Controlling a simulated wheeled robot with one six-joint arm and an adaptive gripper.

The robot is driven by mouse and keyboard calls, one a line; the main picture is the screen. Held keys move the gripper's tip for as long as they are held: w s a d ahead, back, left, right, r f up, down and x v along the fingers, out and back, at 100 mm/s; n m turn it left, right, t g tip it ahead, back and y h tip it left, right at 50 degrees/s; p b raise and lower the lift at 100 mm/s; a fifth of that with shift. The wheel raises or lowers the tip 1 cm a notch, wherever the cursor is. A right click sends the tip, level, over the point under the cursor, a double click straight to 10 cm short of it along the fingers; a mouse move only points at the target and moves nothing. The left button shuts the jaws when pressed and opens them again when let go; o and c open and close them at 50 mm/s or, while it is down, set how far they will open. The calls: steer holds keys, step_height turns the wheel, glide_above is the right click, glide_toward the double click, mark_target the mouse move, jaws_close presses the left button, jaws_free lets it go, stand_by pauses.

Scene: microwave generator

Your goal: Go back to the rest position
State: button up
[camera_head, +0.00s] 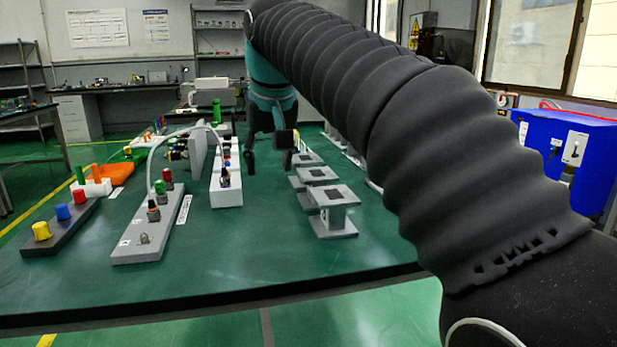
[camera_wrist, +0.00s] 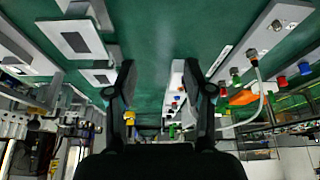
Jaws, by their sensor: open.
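My gripper (camera_head: 270,157) hangs over the green table (camera_head: 215,269), at the far end of my arm, between a white block and grey stands. Its two dark fingers are apart with nothing between them. In the wrist view my gripper (camera_wrist: 159,82) also shows both fingers spread, with bare green table (camera_wrist: 157,25) beyond. My arm, in a dark ribbed sleeve, crosses the head view from the lower right to the upper middle.
Grey stands (camera_head: 333,196) are right of the gripper, and a white block (camera_head: 227,194) is left. Further left are a grey connector strip (camera_head: 130,250), a base with coloured knobs (camera_head: 35,245) and an orange tray (camera_head: 115,173). A blue box (camera_head: 590,150) is at right. The front table area is clear.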

steer(key=s+d+f+m, duration=0.1)
steer(key=s+d+f, duration=0.4)
steer(key=d, duration=0.3)
steer(key=s+d+f+m, duration=0.1)
steer(key=s+d+f, duration=0.4)
steer(key=s+d, duration=0.15)
steer(key=s+d+f, duration=0.4)
steer(key=s+f, duration=0.2)
steer(key=f, duration=0.2)
steer(key=s+d+f+m+t+h, duration=0.1)
steer(key=s+d+f, duration=0.3)
steer(key=s+f, duration=0.2)
step_height(320, 180, down, 3)
steer(key=shift+r+m, duration=0.2)
steer(key=shift+m, duration=0.1)
